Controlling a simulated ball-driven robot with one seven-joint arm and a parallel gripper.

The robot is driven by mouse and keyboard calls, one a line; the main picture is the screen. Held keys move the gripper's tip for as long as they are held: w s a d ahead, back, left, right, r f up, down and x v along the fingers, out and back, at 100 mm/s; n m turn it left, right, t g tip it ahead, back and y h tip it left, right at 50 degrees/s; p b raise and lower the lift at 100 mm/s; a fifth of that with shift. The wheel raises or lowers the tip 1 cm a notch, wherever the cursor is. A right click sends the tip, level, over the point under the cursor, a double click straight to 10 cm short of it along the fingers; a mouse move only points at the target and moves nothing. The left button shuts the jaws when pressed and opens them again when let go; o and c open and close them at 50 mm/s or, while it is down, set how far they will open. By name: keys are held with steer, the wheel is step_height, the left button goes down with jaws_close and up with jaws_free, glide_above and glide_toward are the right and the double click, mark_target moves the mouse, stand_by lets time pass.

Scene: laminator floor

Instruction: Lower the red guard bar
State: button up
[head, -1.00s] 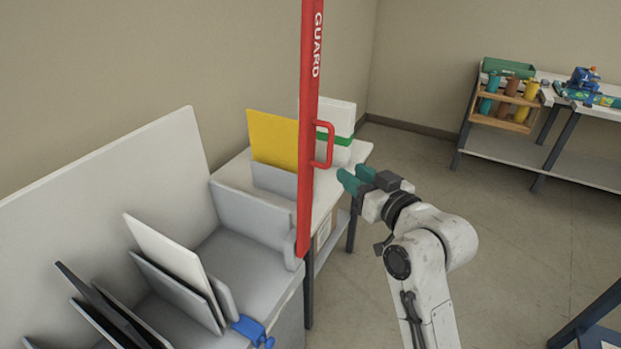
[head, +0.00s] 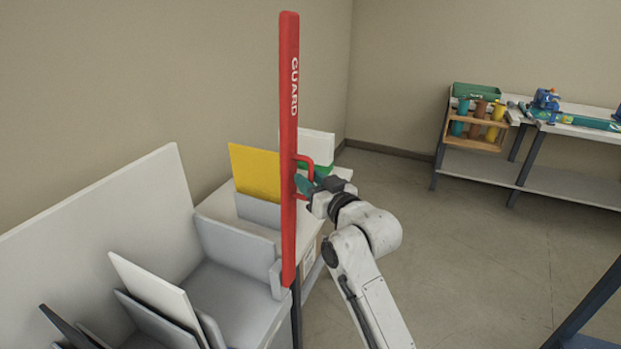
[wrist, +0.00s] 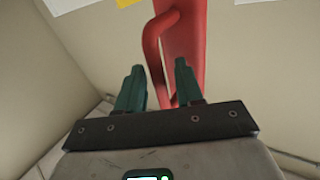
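The red guard bar (head: 289,130), lettered GUARD, stands upright at the right end of the grey machine. Its red D-shaped handle (head: 306,160) sticks out to the right at about mid-height. My gripper (head: 304,184) is at the handle, its teal fingers overlapping the handle in the head view. In the wrist view, my gripper (wrist: 158,85) has its two fingers apart, with the lower part of the handle (wrist: 153,50) between them and the bar (wrist: 190,50) just behind. I cannot tell whether either finger touches the handle.
The grey machine (head: 235,240) holds several upright panels at left. A table behind the bar carries a yellow board (head: 255,172) and white boards. A workbench (head: 560,180) with a wooden bottle rack (head: 476,139) stands at the back right. The floor between is clear.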

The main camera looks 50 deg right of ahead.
steer(key=shift+w, duration=0.1)
jaws_close()
stand_by(0.3)
